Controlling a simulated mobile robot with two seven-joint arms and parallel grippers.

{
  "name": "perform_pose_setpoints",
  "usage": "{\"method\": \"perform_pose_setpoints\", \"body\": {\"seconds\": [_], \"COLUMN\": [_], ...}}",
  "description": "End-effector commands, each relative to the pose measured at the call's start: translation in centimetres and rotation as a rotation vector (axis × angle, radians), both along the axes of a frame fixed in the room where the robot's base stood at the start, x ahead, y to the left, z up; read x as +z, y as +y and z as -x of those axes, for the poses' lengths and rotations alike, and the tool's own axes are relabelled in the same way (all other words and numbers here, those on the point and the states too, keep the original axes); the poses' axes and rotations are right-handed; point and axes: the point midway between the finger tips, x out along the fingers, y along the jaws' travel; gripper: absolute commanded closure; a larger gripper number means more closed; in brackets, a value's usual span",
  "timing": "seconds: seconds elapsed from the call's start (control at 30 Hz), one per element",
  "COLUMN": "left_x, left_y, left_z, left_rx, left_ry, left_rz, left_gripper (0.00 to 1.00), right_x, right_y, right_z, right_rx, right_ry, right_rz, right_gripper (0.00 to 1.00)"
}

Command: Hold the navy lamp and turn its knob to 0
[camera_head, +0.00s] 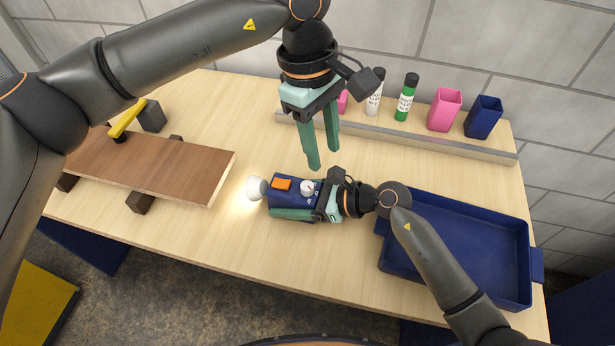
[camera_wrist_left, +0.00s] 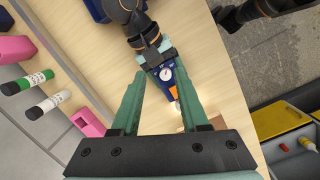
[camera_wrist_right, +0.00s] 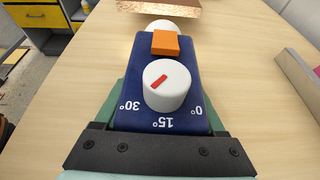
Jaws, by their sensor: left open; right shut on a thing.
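The navy lamp (camera_head: 273,205) has an orange block (camera_head: 281,184), a white knob (camera_head: 307,187) and a glowing white bulb (camera_head: 257,188). My right gripper (camera_head: 293,200) is shut on its body, low over the table; I cannot tell whether it touches. In the right wrist view, the knob (camera_wrist_right: 166,94) has a short slanted red mark and faces labels 30°, 15° and 0° (camera_wrist_right: 197,111). The mark seems to lean toward the 30° side. My left gripper (camera_head: 322,159) is open and empty, above and behind the lamp. The left wrist view shows the knob (camera_wrist_left: 166,74) between its fingers, farther away.
A blue tray (camera_head: 455,284) stands at right. A brown board (camera_head: 150,165) with a yellow-handled clamp (camera_head: 127,118) lies at left. Table between board and lamp is clear.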

Motion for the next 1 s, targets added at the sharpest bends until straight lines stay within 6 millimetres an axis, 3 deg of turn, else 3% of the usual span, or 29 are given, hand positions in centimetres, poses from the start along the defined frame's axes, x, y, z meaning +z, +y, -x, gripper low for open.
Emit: {"method": "perform_pose_setpoints", "body": {"seconds": [0.1, 0.27, 0.73, 1.0], "left_x": [0.4, -0.1, -8.6, -11.3], "left_y": [1.4, 2.2, 2.2, 2.2], "left_z": [-1.4, -2.0, -1.9, -1.9], "left_rx": [-0.071, -0.105, -0.105, -0.105], "left_ry": [-0.067, -0.089, -0.084, -0.088], "left_rz": [-0.102, -0.150, -0.148, -0.146], "left_gripper": [0.56, 0.56, 0.56, 0.56], "right_x": [0.0, 0.0, 0.0, 0.0], "right_y": [0.0, 0.0, 0.0, 0.0], "right_z": [0.0, 0.0, 0.0, 0.0], "right_rx": [0.000, 0.000, 0.000, 0.000], "right_ry": [0.000, 0.000, 0.000, 0.000], "right_rz": [0.000, 0.000, 0.000, 0.000], "right_gripper": [0.97, 0.97, 0.97, 0.97]}}
